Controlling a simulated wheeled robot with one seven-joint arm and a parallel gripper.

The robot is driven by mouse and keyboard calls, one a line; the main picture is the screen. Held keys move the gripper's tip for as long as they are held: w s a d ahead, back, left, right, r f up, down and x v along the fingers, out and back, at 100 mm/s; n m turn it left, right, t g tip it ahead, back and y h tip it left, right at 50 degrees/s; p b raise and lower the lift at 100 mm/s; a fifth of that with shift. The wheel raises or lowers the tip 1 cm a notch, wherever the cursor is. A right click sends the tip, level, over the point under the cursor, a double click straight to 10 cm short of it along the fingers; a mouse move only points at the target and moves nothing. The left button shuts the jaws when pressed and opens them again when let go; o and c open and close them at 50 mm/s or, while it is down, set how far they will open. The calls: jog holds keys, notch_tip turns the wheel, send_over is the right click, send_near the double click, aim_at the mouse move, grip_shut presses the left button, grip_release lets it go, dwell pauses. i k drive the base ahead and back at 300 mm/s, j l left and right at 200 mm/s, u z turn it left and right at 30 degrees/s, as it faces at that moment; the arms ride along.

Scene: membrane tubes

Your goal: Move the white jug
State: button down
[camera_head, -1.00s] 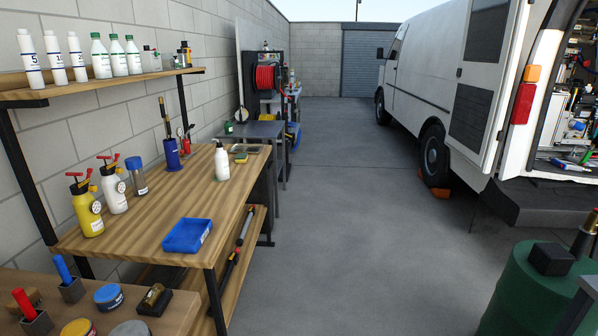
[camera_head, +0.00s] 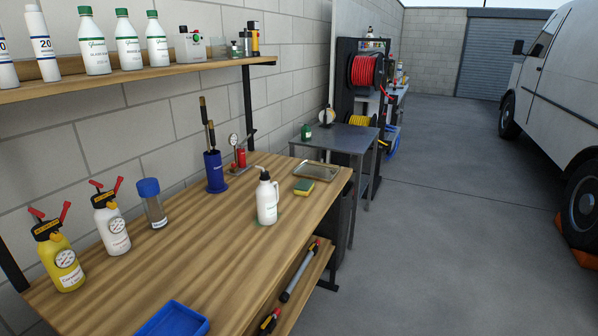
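A white jug (camera_head: 267,203) with a side handle and a small spout or pump on top stands upright on the wooden workbench (camera_head: 212,268), right of its middle. A green patch shows under its base. Another white container, a pressure sprayer (camera_head: 111,226) with red handles and a black top, stands at the left of the bench beside a yellow sprayer (camera_head: 61,256). My gripper is not in view.
A blue tray (camera_head: 174,320) lies at the bench's front edge. A yellow-green sponge (camera_head: 304,187), a metal tray (camera_head: 316,170), a blue holder (camera_head: 215,172) and a blue-capped jar (camera_head: 152,204) surround the jug. A shelf (camera_head: 150,78) with bottles hangs above. Open floor (camera_head: 430,270) lies right.

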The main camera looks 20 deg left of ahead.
aim_at(267, 196)
jog(key=i+l+u, duration=0.1)
jog(key=i, duration=1.55)
jog(key=i+u, duration=0.5)
jog(key=i+l+u, duration=0.2)
jog(key=u, duration=0.3)
jog(key=i, duration=0.1)
